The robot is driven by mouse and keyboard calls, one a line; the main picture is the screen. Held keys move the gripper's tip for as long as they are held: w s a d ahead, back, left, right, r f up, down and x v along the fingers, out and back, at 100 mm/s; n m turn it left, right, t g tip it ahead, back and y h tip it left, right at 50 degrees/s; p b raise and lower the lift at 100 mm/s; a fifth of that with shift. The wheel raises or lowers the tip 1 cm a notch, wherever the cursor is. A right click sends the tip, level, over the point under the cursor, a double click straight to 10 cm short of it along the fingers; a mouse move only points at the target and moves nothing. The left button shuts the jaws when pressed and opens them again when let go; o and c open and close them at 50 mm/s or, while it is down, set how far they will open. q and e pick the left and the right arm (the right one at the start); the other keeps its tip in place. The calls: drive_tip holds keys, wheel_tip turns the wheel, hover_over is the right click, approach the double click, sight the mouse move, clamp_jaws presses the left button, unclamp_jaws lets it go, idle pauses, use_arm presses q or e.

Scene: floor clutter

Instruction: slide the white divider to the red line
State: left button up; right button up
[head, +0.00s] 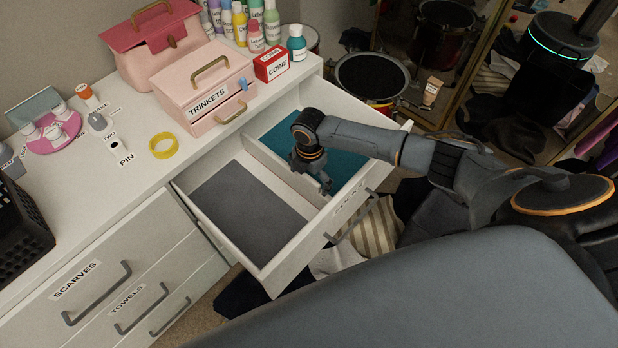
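The white divider (263,158) stands across the inside of an open white drawer (263,268). It splits the drawer into a compartment with a grey bottom on the left and one with a teal bottom on the right. My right gripper (322,181) points down at the divider's front part, within the drawer. It hides part of the divider, and I cannot tell whether it touches it or whether its fingers are open or shut. I do not see a red line. My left gripper is not in view.
The dresser top holds a pink trinkets box (203,90), a red coins box (271,63), a yellow ring (163,146) and several bottles. A black basket (22,228) is at the left edge. Clothes lie on the floor beyond the drawer. Both compartments look empty.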

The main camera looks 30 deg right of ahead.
drive_tip(key=shift+r, duration=0.1)
wheel_tip(320, 180, up, 12)
idle(0.5)
idle(0.5)
